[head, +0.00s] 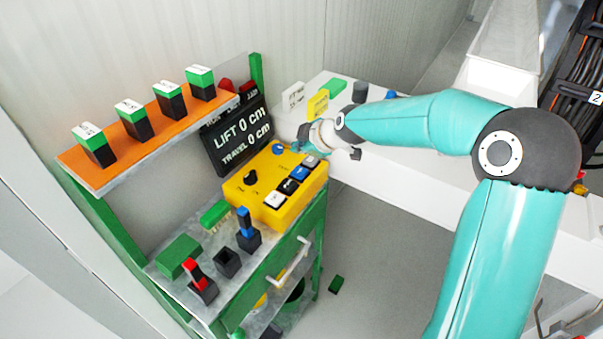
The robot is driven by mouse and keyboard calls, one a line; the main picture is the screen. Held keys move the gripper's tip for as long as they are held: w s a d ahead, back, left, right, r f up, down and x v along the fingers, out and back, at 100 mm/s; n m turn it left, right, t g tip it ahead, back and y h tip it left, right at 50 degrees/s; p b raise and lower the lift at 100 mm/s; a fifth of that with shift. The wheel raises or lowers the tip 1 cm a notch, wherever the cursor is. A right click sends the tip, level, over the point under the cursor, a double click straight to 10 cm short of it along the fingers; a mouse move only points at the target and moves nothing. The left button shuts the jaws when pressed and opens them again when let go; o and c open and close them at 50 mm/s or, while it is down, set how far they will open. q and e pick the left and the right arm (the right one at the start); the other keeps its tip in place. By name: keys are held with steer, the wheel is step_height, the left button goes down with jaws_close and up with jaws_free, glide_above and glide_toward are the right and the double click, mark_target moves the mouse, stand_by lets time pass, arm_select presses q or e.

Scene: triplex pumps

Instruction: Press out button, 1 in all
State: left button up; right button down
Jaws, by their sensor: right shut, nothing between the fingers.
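A yellow control box (266,206) stands on the right end of the green bench. It carries a row of push buttons: a white one (275,199), a black one (287,187), a blue one (299,174) and a grey one (311,162). Their labels are too small to read, so I cannot tell which is the out button. A dark knob (251,177) and a round blue part (278,149) are also on the box. My right gripper (301,139) is shut and empty by the box's far right end. I cannot tell whether it touches anything. My left gripper is out of view.
A display board (238,137) reading "LIFT 0 cm, TRAVEL 0 cm" stands behind the box. An orange shelf (150,141) holds several green-topped blocks. A red-handled switch (202,284) and a blue-topped one (248,230) stand on the bench. A white table (400,176) is at right.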

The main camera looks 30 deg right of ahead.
mark_target(296, 168)
step_height(296, 168, down, 5)
steer(key=b, duration=0.3)
steer(key=shift+r+b, duration=0.2)
steer(key=shift+b, duration=0.15)
stand_by(1.0)
steer(key=shift+s+f+b, duration=0.2)
steer(key=shift+f+b, duration=0.1)
steer(key=shift+b, duration=0.45)
steer(key=shift+f+b, duration=0.6)
steer(key=shift+b, duration=0.15)
stand_by(0.6)
steer(key=shift+r, duration=0.1)
steer(key=shift+r+p, duration=0.55)
steer(key=shift+r, duration=0.35)
